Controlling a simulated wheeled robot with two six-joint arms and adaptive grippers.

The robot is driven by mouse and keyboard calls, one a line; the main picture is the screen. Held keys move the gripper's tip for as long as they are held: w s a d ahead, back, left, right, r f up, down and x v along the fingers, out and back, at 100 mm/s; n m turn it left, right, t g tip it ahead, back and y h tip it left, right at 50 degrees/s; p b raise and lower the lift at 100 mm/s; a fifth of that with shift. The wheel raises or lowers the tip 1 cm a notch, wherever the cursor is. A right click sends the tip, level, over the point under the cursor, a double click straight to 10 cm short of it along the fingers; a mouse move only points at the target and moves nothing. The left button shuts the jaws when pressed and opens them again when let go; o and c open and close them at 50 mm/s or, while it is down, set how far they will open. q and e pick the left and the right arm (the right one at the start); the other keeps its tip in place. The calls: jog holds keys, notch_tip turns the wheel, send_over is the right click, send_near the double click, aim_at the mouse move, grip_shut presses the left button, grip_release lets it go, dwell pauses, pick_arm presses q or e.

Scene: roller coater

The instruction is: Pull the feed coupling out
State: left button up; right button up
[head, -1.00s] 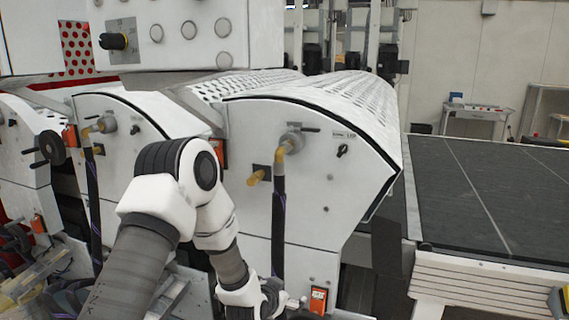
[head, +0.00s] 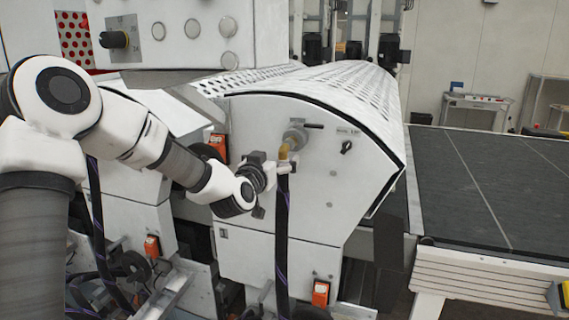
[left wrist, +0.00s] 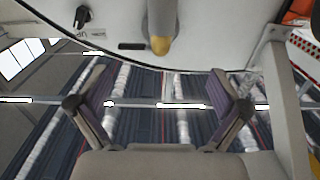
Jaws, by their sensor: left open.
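The feed coupling, a yellow elbow (head: 284,151) on a grey fitting (head: 294,134), sits on the white end panel of the right-hand roller unit. A dark hose (head: 282,230) hangs straight down from it. My left gripper (head: 268,171) is just left of the hose top; its fingers are partly hidden in the head view. In the left wrist view, my left gripper (left wrist: 158,103) is open, with nothing visible between its fingers. A grey cylinder with a yellow tip (left wrist: 161,44) shows above the gap between them. Contact cannot be told. My right gripper is not in view.
An orange box (head: 320,293) is low on the machine. A dark conveyor bed (head: 480,185) lies to the right. A second hose (head: 97,215) hangs at left.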

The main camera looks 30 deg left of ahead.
aim_at(286, 149)
pick_arm(q)
jog(key=shift+w+a+f, duration=0.1)
jog(key=shift+w+a, duration=0.1)
jog(key=shift+w, duration=0.25)
jog(key=x, duration=0.8)
jog(key=shift+p, duration=0.35)
dwell(0.6)
grip_shut()
dwell(0.3)
jog(key=shift+s+f+b, duration=0.15)
jog(key=shift+b, duration=0.2)
